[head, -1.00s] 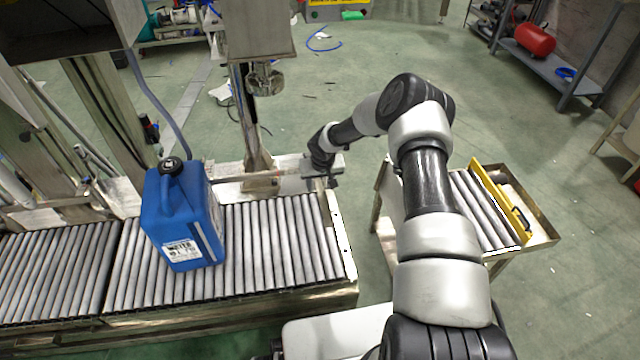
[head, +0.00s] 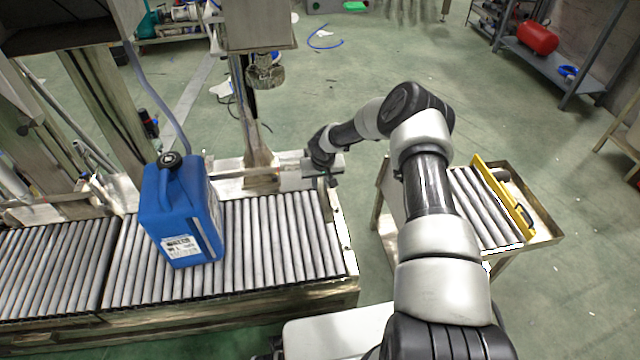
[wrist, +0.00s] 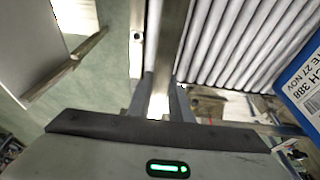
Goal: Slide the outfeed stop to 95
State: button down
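My gripper (head: 328,182) points down at the right end of the roller conveyor (head: 285,240), by its back corner. In the wrist view the two fingers (wrist: 166,100) stand on either side of a narrow bright metal piece. Whether they press on it is not clear. A long metal bar (wrist: 172,40) runs away from the fingers beside the rollers. I cannot tell for sure which part is the outfeed stop, and no scale or number 95 is readable. A blue jerrycan (head: 180,215) stands upright on the rollers, left of my gripper.
A small roller table (head: 485,215) with a yellow bar (head: 503,195) stands to the right, across a floor gap. A metal post (head: 250,120) rises behind the conveyor. The jerrycan's label (wrist: 305,90) shows at the wrist view's right edge. Shelves (head: 550,65) stand far right.

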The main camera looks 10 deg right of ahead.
jog(key=shift+a, duration=0.2)
jog(key=shift+a+b, duration=0.45)
jog(key=shift+a, duration=0.65)
jog(key=c, duration=1.4)
grip_release()
jog(key=shift+c, duration=0.2)
jog(key=shift+r, duration=0.1)
jog(key=p+v, duration=0.4)
jog(key=v, duration=0.3)
jog(key=shift+d, duration=0.1)
